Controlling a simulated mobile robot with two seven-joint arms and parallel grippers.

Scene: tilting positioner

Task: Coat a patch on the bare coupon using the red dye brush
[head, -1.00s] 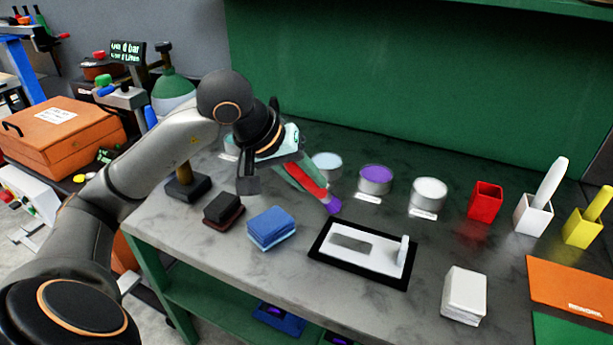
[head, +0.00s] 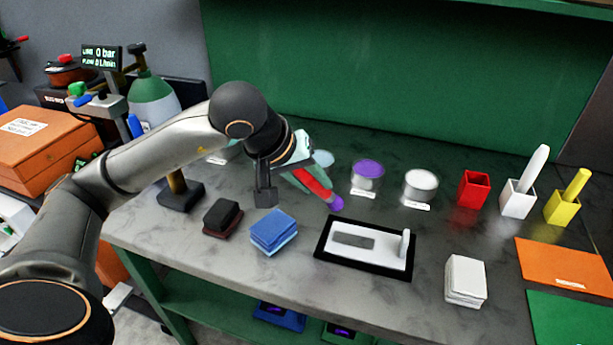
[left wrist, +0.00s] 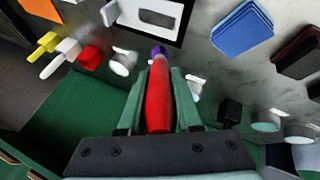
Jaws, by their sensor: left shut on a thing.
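My left gripper (head: 304,176) is shut on the red-handled brush (head: 317,184), which also shows in the left wrist view (left wrist: 158,100) between the two pale green fingers. The brush's tip (head: 336,203) is purple and points down to the right. It appears just beyond the back left edge of the black-framed tray (head: 365,268); I cannot tell its height. In the tray lies a white plate (head: 378,258) with a grey rectangle (head: 353,240) and a small upright white tab. I cannot tell whether the grey is the bare coupon seen through an opening. My right gripper is out of view.
Behind the tray stand a purple-topped pot (head: 367,178) and a white pot (head: 420,187). Red (head: 473,190), white (head: 518,200) and yellow (head: 562,208) holders stand at right. Blue pads (head: 273,232), a dark block (head: 222,217) and a white stack (head: 465,281) lie around the tray.

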